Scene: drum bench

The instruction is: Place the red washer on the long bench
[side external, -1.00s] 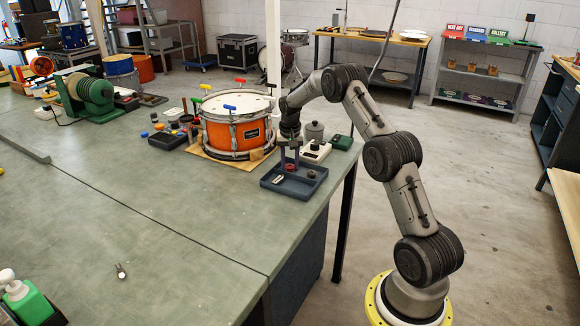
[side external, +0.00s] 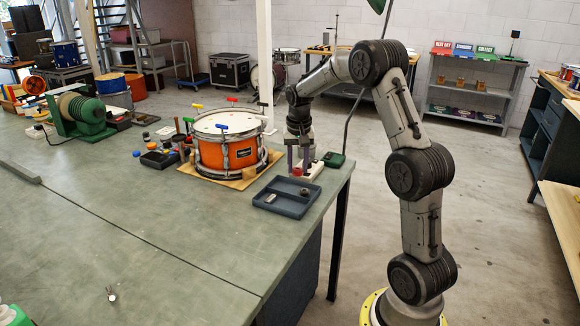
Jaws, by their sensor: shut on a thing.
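My gripper (side external: 298,167) points down just behind the small dark blue tray (side external: 262,207). It is shut on a small red thing, which looks like the red washer (side external: 297,172), held above the tray's far edge. The exact hold is too small to make out. A dark round piece and a light metal piece lie in the tray. The tray stands on the long green-grey bench (side external: 150,220), near its right edge.
An orange drum (side external: 226,153) on a board stands left of my gripper. A white device (side external: 313,171) and a green box (side external: 334,159) are close behind it. A dark parts tray (side external: 160,160) sits left of the drum. The bench's front middle is mostly clear.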

